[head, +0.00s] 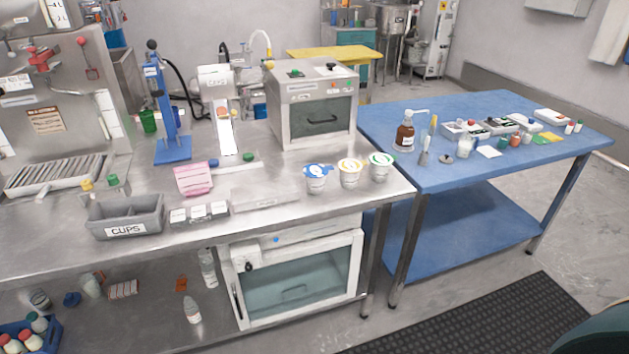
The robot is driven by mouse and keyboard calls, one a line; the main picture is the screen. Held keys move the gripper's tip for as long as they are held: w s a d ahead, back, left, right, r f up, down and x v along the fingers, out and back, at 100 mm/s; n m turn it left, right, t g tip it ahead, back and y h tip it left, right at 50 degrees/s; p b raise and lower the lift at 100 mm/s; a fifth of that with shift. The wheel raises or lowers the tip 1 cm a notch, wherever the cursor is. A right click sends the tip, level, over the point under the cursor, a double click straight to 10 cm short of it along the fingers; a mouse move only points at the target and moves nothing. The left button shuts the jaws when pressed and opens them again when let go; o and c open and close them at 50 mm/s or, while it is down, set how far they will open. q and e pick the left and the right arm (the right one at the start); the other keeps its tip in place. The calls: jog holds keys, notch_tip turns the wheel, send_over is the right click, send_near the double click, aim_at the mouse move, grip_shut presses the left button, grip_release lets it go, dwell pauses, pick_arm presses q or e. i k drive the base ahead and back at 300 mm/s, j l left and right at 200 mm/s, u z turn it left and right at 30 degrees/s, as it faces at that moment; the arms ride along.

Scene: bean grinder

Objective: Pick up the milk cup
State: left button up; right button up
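Three white cups stand in a row near the right end of the steel counter. They are a blue-lidded cup (316,184), a yellow-lidded cup (349,179) and a green-lidded cup (381,172). Their printing is too small to read, so I cannot tell which, if any, is the milk cup. A small whitish cup or jar (465,146) stands on the blue table to the right. Neither of my grippers is in view.
The steel counter (290,218) has clear room in front of the lidded cups. A boxy oven-like machine (312,105) stands behind them. The blue table (385,125) holds bottles and trays.

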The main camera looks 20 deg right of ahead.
aim_at(314, 186)
jog(key=z, duration=1.75)
jog(key=i+j+z, duration=0.1)
jog(key=j, duration=0.4)
jog(key=i+j+z, duration=0.15)
jog(key=j, duration=0.35)
jog(key=k, duration=0.05)
